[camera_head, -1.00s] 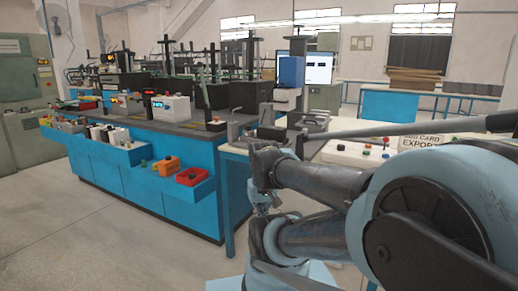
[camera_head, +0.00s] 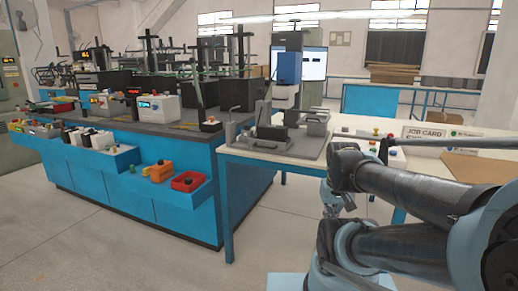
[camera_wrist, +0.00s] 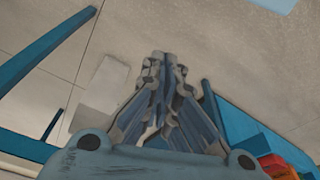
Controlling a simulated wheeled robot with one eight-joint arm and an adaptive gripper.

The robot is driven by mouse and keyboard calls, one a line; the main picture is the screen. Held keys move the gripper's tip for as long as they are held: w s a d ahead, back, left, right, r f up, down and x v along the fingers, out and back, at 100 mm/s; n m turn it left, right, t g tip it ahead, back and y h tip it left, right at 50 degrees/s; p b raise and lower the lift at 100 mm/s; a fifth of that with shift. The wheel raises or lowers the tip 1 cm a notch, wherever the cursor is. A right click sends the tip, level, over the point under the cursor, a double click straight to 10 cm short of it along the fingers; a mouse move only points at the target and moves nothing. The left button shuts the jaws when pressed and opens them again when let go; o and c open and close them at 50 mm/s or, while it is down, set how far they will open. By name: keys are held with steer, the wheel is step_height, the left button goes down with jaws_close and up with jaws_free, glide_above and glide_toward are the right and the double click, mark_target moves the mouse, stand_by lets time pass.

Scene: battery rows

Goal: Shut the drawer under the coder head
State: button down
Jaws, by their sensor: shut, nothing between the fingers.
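The coder head appears to be the blue block (camera_head: 288,67) on a grey stand, on the blue-legged table right of the blue bench. My gripper (camera_wrist: 165,60) is shut and empty in the wrist view, over bare floor between blue legs and a blue tray.
The blue bench (camera_head: 135,195) has projecting trays holding an orange bin (camera_head: 158,171) and a red bin (camera_head: 187,181). A grey fixture plate (camera_head: 290,147) lies on the table, with a job card sign (camera_head: 425,134) to its right. Floor in front is clear.

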steer(key=shift+s+r, duration=0.1)
steer(key=w+a+r+n+t+h, duration=0.1)
steer(key=w+a+r+n, duration=0.3)
steer(key=w+r+n, duration=0.4)
steer(key=w+a+r+n+t+h, duration=0.1)
steer(key=w+a+r+n, duration=0.35)
steer(key=w+n, duration=0.5)
steer(key=w+a+r+n+t, duration=0.1)
steer(key=w+a+r+n, duration=0.1)
steer(key=w+a+n, duration=0.45)
steer(key=w+a+r+n+t, duration=0.1)
steer(key=w+a+r+n, duration=0.15)
steer(key=a, duration=0.65)
steer(key=w+a+r+n+t, duration=0.1)
steer(key=w+a+n, duration=0.35)
steer(key=a, duration=0.35)
steer(key=w+d+f, duration=0.4)
steer(key=w+f, duration=0.4)
steer(key=w, duration=0.1)
steer(key=shift+w+n+h, duration=0.25)
steer(key=shift+n+h, duration=0.05)
steer(key=shift+n, duration=0.1)
